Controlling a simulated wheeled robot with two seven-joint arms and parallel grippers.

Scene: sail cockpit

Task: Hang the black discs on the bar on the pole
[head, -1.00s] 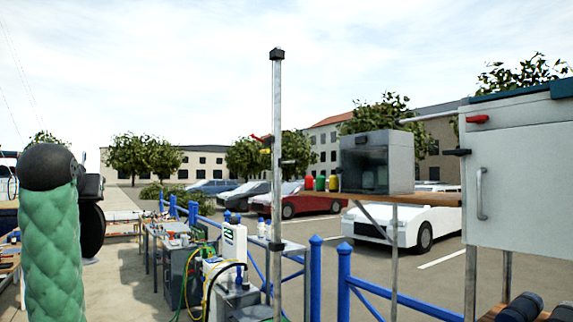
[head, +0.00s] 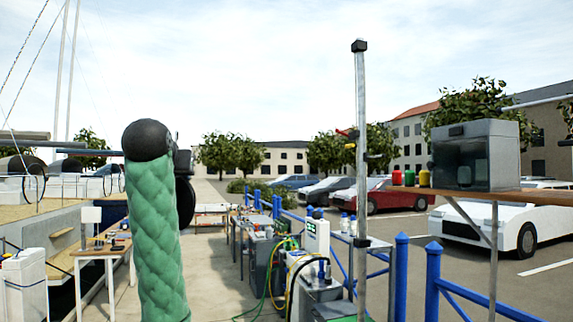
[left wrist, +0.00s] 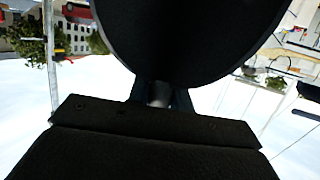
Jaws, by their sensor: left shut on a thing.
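A tall grey pole (head: 361,200) with a black cap stands right of centre in the head view. A short thin bar (head: 373,156) sticks out from its right side, and small red and yellow pieces show on its left. My left arm, in a green padded sleeve, rises left of the pole. My left gripper (head: 184,162) is mostly hidden behind it. A black disc (head: 186,203) hangs upright there, partly covered by the sleeve. In the left wrist view the gripper's fingers (left wrist: 160,96) are shut on the edge of the disc (left wrist: 190,35). My right gripper is out of view.
A wooden shelf (head: 470,196) with a grey box (head: 475,155) and red, green and yellow containers is at right. A blue railing (head: 433,275) runs below it. Equipment and cables (head: 290,270) stand left of the pole's foot. A small table (head: 100,252) is at left.

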